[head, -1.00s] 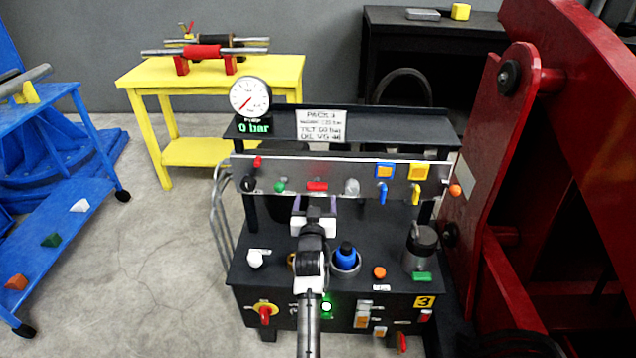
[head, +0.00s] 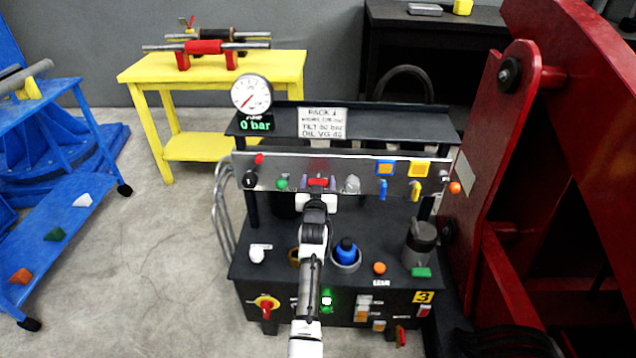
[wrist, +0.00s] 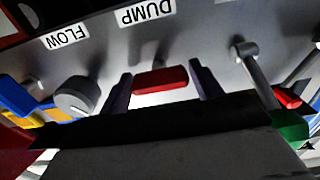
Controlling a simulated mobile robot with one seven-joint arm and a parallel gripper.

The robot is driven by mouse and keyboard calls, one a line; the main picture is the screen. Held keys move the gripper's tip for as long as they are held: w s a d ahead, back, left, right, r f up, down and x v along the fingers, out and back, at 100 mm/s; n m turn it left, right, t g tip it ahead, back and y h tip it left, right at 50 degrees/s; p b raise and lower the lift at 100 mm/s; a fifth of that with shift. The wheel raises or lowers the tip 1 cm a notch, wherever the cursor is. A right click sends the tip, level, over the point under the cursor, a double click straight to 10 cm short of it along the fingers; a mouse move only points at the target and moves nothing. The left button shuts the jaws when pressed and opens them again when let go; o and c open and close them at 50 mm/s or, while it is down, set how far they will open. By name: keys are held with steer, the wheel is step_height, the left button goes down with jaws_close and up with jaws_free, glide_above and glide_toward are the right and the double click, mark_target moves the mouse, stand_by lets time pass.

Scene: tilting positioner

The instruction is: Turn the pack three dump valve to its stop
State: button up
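The dump valve has a red bar handle (head: 318,182) lying level in the middle of the grey panel (head: 340,166). In the wrist view the same red handle (wrist: 160,80) is under an upside-down DUMP label (wrist: 146,13). My gripper (head: 317,186) reaches up to the panel at this handle. In the wrist view my gripper (wrist: 163,86) is open, with one dark finger at each end of the red handle and visible gaps between. I cannot see the valve's stop.
A grey FLOW knob (wrist: 75,97) is beside the handle. A green-ended lever (wrist: 290,128) is on the other side. Blue (head: 383,192) and yellow (head: 415,192) levers hang farther right. A big red frame (head: 508,150) rises at right.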

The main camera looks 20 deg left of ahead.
steer(key=c, duration=0.7)
steer(key=shift+o, duration=0.2)
steer(key=shift+f+n, duration=0.1)
steer(key=shift+n, duration=0.2)
steer(key=n+b, duration=0.1)
steer(key=n, duration=0.1)
steer(key=shift+n+b, duration=0.4)
steer(key=n, duration=0.3)
steer(key=shift+n+b, duration=0.3)
steer(key=n, duration=0.5)
steer(key=shift+p, duration=0.35)
steer(key=n+p, duration=0.1)
steer(key=n, duration=0.4)
steer(key=shift+a+n, duration=0.15)
steer(key=shift+n, duration=0.25)
steer(key=shift+f, duration=0.1)
